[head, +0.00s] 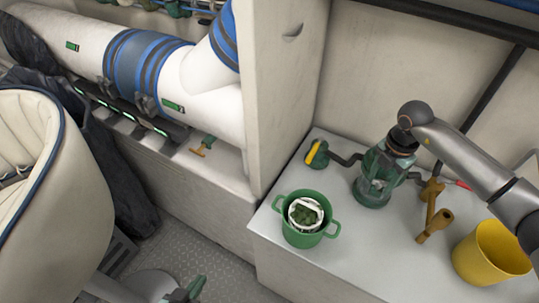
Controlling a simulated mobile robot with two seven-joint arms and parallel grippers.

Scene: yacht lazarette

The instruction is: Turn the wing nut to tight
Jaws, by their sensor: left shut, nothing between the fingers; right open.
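A small yellow two-winged piece on a green stem (202,149) stands out from the ledge below the white pipe; it looks most like the wing nut, but I cannot be sure. It is too small to tell how tight it is. My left gripper (187,291) is shut and empty at the bottom edge, well below and apart from that piece. My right gripper (398,148) is open, pointing down at a dark green lantern-like object (372,189) on the grey counter. Its fingers are hard to make out there, and I cannot tell whether they touch it.
The counter (290,262) also holds a green pot (303,237), a yellow-and-green item (317,154), an ochre tool (436,222) and a yellow bucket (490,255). A pale upright panel (280,90) separates counter and pipe (205,85). A cream seat (30,150) stands at left.

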